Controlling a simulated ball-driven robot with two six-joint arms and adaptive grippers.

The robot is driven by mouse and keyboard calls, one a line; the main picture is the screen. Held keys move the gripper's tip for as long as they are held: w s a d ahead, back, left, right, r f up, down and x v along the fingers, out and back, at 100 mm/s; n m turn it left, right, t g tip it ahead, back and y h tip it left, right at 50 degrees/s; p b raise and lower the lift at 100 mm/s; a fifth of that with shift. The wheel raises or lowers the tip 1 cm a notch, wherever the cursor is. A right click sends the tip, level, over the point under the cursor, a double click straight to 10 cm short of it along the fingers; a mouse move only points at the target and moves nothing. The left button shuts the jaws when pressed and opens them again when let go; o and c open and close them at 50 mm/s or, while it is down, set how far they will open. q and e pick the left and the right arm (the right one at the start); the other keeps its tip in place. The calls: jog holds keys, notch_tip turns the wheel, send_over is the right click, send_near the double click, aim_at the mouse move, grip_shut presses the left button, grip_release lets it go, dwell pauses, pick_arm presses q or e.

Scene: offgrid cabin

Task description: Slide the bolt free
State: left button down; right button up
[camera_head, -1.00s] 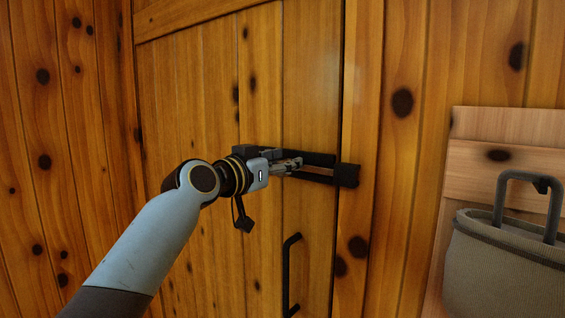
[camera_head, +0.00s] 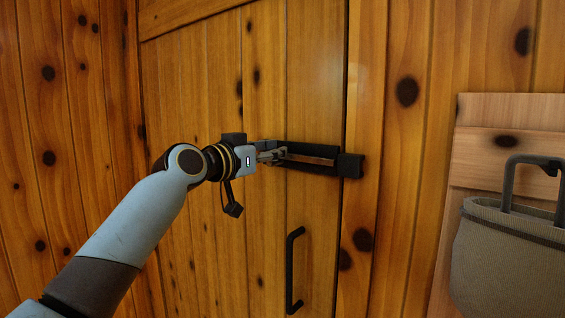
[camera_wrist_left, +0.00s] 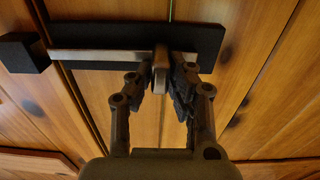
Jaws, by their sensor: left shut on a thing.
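The bolt's dark backplate (camera_head: 300,148) is fixed across the wooden door (camera_head: 265,95), with a metal bar (camera_head: 315,161) along it. A black keeper block (camera_head: 350,166) sits at its right, on the frame side of the door gap. My left gripper (camera_head: 282,154) is shut on the bolt's knob. In the left wrist view its fingers (camera_wrist_left: 160,80) stand either side of the knob (camera_wrist_left: 160,62), and the bar (camera_wrist_left: 100,55) runs left towards the keeper block (camera_wrist_left: 24,52). My right gripper is not in view.
A black pull handle (camera_head: 292,270) is on the door below the bolt. At the right, a grey fabric bag (camera_head: 508,255) hangs by a dark loop on a light wooden board (camera_head: 500,118). The wall between door and board is bare.

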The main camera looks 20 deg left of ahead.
pick_arm(q)
jog(key=c, duration=1.7)
grip_release()
jog(key=o, duration=0.4)
jog(key=shift+a, duration=0.3)
jog(key=shift+d, duration=0.1)
jog(key=v, duration=1.2)
